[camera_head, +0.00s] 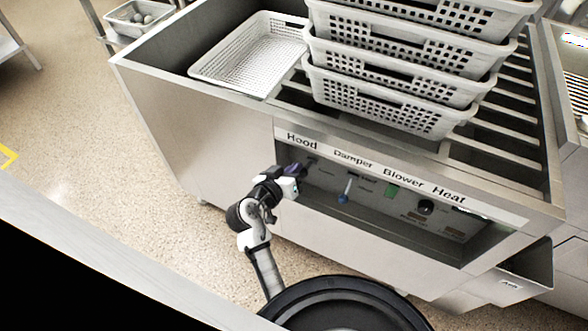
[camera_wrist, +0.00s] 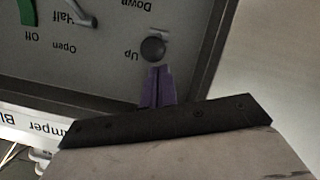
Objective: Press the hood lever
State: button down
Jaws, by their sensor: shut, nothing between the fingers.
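The hood lever shows in the wrist view as a round dark knob (camera_wrist: 153,49) between upside-down "Up" and "Down" labels. In the head view the lever (camera_head: 312,160) is small and partly hidden, under the word "Hood" on the recessed control panel (camera_head: 375,205). My gripper (camera_head: 302,169) is at the panel's left end, in front of the lever. In the wrist view its purple fingers (camera_wrist: 158,72) are shut together and empty, with their tips right at the knob's edge. I cannot tell whether they touch it.
Right of the lever are a blue-tipped damper lever (camera_head: 344,197), a green blower switch (camera_head: 392,191) and a dark heat knob (camera_head: 425,207). The panel's frame (camera_head: 290,131) overhangs the recess. Stacked white baskets (camera_head: 390,100) and an empty basket (camera_head: 245,85) stand on top.

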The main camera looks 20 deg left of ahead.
jog(key=shift+s+f+t+b, duration=0.2)
jog(key=shift+f+t+b, duration=0.25)
jog(key=shift+b, duration=0.6)
jog(key=f+b, duration=0.1)
jog(key=b, duration=0.1)
jog(key=s+f+b, duration=0.1)
jog(key=f+b, duration=0.1)
jog(key=shift+s+f+b, duration=0.1)
jog(key=shift+f+b, duration=0.05)
jog(key=shift+b, duration=0.25)
jog(key=b+v, duration=0.1)
jog(key=v, duration=1.2)
jog(key=shift+s, duration=0.4)
